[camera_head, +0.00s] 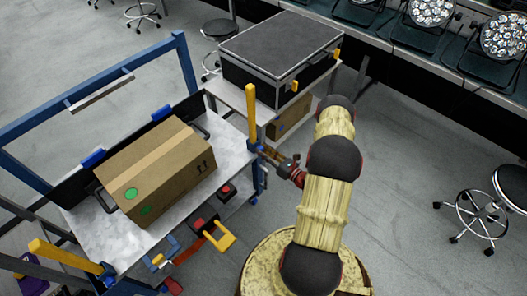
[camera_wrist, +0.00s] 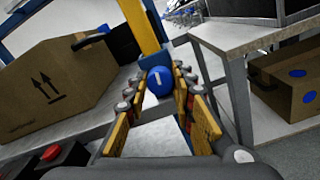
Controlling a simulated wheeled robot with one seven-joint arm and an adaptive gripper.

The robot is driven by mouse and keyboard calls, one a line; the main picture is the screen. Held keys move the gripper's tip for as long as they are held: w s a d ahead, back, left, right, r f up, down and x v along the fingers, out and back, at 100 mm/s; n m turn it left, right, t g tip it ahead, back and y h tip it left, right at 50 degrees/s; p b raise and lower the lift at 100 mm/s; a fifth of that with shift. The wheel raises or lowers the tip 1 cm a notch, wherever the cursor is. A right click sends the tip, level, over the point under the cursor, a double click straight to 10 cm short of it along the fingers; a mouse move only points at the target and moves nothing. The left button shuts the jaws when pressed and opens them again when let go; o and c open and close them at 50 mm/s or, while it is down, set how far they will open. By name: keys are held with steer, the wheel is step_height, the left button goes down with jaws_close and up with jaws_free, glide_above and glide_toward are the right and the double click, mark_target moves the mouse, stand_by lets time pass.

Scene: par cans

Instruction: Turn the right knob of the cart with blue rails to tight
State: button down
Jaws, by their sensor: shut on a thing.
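The cart with blue rails stands at the left in the head view, with a grey top (camera_head: 84,227) and a blue rail frame (camera_head: 90,87). Its right knob (camera_wrist: 158,82) is round and blue with a pale line on its face, at the foot of a yellow post. My gripper (camera_head: 266,156) reaches in at the cart's right front corner. In the wrist view, the fingers of my gripper (camera_wrist: 160,88) are closed around the knob, one on each side. The pale line is close to upright in that view. The head view hides the knob behind the fingers.
A cardboard box (camera_head: 156,166) rests on the cart top. A yellow post (camera_head: 251,115) rises beside my gripper. A second cart behind carries a black case (camera_head: 281,55), with a smaller box (camera_head: 289,116) below. A stool (camera_head: 483,205) stands right; floor between is clear.

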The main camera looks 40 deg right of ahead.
steer(key=m, duration=0.4)
steer(key=m+p, duration=0.1)
steer(key=m, duration=1)
steer(key=shift+p, duration=0.3)
steer(key=m, duration=0.8)
steer(key=shift+p, duration=0.3)
steer(key=m, duration=0.4)
steer(key=shift+f, duration=0.1)
steer(key=shift+m, duration=1.9)
